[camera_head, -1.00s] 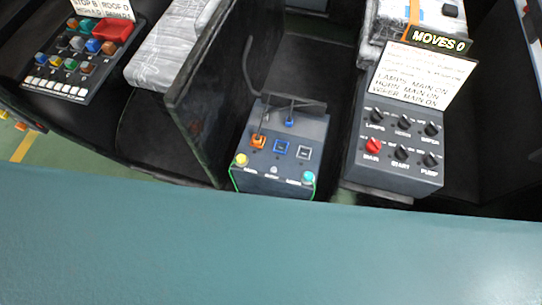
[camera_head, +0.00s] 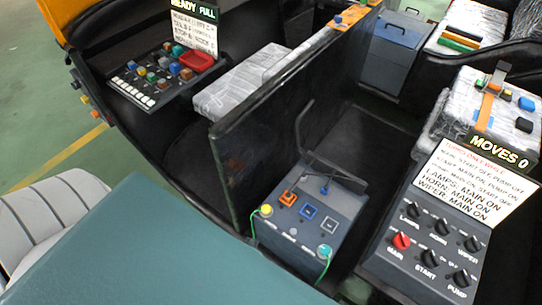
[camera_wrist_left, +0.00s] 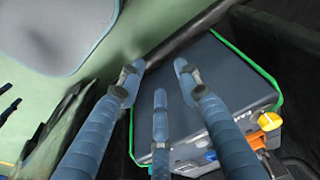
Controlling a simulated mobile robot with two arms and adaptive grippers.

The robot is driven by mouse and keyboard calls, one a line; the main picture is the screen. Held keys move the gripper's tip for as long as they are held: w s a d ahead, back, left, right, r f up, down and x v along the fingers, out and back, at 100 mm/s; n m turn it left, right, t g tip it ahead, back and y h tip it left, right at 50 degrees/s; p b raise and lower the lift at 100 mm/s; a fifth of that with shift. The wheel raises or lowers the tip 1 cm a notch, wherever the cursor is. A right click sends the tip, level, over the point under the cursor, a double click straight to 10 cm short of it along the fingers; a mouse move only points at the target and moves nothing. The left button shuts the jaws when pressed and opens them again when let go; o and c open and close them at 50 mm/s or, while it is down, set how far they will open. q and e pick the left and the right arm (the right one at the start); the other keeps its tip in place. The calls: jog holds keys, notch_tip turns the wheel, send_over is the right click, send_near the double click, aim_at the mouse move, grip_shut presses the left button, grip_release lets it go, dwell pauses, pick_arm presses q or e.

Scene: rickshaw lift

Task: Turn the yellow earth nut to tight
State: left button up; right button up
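The yellow earth nut (camera_head: 266,210) is a small round knob at the front left corner of the dark grey box's top (camera_head: 326,215). It also shows near the right edge in the left wrist view (camera_wrist_left: 270,121). A green wire (camera_head: 326,268) runs along the box edge, near the yellow nut and the teal nut (camera_head: 325,251). My left gripper (camera_wrist_left: 159,72) has its blue-grey fingers spread, with nothing between them. Its fingers overlap the box in its wrist view, and the yellow nut lies to their right, apart from them. Neither gripper shows in the head view.
A black upright panel (camera_head: 240,165) stands left of the box. A switch panel (camera_head: 430,245) with a red knob is at right; a button panel (camera_head: 160,72) is at upper left. A teal surface (camera_head: 160,255) fills the lower left foreground, beside a ribbed grey seat-like shape (camera_head: 45,215).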

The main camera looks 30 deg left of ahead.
pick_arm(q)
jog(key=w+r+m, duration=0.1)
jog(key=w+r, duration=0.3)
jog(key=r, duration=0.8)
jog(key=r+m+g+y+b, duration=0.15)
jog(key=m+y, duration=0.35)
jog(key=m, duration=1.2)
send_over(266, 208)
jog(key=d, duration=0.5)
jog(key=x, duration=0.6)
jog(key=s+x, duration=0.1)
jog(key=x, duration=0.2)
jog(key=shift+a+f+b, duration=0.15)
jog(key=shift+f+b, duration=0.15)
jog(key=shift+f, duration=0.1)
jog(key=c, duration=0.8)
